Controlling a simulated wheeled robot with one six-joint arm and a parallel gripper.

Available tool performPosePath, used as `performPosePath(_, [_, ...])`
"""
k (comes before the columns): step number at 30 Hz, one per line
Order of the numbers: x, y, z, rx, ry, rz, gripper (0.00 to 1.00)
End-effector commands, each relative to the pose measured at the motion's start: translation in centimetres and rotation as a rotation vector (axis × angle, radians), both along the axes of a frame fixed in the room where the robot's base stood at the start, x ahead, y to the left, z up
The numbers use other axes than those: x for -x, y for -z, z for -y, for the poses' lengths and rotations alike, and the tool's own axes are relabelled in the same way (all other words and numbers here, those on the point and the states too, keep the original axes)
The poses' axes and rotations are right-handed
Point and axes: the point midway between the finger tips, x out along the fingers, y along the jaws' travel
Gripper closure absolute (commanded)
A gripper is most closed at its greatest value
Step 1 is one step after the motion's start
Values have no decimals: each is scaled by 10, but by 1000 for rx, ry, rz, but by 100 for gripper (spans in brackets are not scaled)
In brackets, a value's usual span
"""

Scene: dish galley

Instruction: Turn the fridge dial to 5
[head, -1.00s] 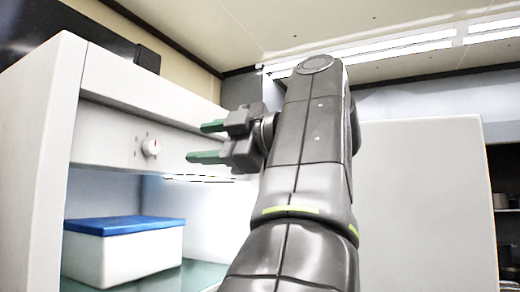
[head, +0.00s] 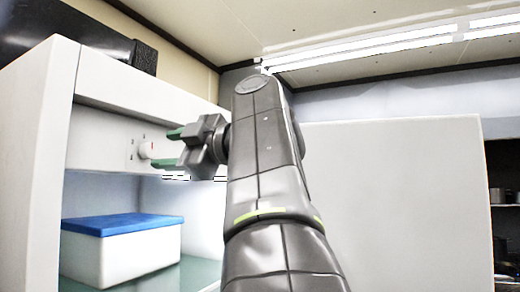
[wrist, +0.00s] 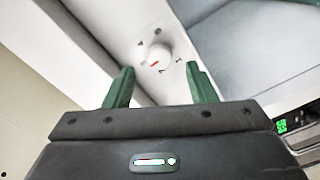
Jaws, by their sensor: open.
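The fridge dial (head: 146,149) is a small round white knob on the white panel above the fridge's open compartment. In the wrist view the dial (wrist: 158,56) has a red pointer line, with small dark marks around it that are too blurred to read. My gripper (head: 166,148) is open, its two green fingers pointing at the dial from the right. In the wrist view the fingertips (wrist: 162,72) stand on either side of and just short of the dial, with nothing between them. The near finger partly overlaps the panel beside the dial in the head view.
A white box with a blue lid (head: 122,240) stands on the glass shelf below the dial. The fridge's white side wall (head: 40,170) is at the left. A large pale panel (head: 400,200), perhaps the open door, stands right of my arm. A green display (wrist: 282,127) shows in the wrist view.

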Motion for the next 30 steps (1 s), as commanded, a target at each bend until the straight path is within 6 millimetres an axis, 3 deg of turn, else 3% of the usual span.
performPosePath(12, [-15,-1,-36,1,-3,-2,49])
performPosePath(26, [-18,0,-43,1,1,1,49])
performPosePath(27, [-18,0,-43,1,1,1,51])
performPosePath(30, [-18,0,-43,1,1,1,71])
